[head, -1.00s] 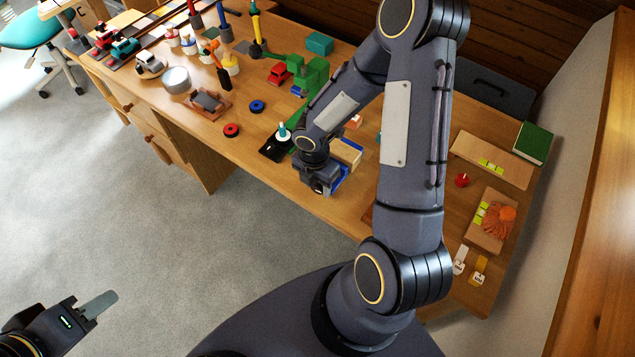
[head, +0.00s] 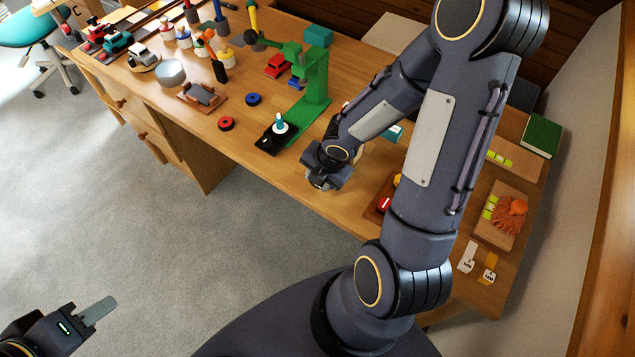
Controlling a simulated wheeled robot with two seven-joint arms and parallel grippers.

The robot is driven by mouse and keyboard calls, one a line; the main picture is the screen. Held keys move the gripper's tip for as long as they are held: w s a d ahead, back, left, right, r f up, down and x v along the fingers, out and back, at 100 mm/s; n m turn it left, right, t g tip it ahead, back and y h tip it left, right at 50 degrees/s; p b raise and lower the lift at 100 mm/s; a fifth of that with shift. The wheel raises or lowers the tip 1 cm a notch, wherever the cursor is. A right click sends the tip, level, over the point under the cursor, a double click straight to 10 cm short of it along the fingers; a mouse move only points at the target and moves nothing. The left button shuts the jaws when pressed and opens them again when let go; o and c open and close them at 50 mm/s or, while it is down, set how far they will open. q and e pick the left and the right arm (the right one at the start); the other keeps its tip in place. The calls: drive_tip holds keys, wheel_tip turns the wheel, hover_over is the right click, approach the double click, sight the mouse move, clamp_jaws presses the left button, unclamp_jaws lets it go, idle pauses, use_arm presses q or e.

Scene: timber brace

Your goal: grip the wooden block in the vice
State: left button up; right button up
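My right gripper (head: 322,184) points down over the front edge of the workbench (head: 235,150), just right of the green drill press (head: 316,85). Its fingers are mostly hidden under its own body, so whether it is open or holds something does not show. The wooden block and the blue vice are hidden now behind my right gripper and forearm. My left gripper (head: 97,311) is at the lower left over the floor, far from the bench.
A black base with a white-and-teal piece (head: 280,124) stands left of my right gripper. Red (head: 226,124) and blue (head: 253,99) rings lie further left. A tray with red and yellow pieces (head: 384,203) is to the right.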

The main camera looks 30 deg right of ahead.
drive_tip(key=shift+s+f+t+y+b, duration=0.1)
drive_tip(key=shift+t+y+b, duration=0.2)
drive_tip(key=shift+t+b, duration=0.55)
drive_tip(key=o, duration=1)
drive_tip(key=p+v, duration=0.7)
drive_tip(key=v, duration=0.1)
drive_tip(key=shift+d, duration=0.1)
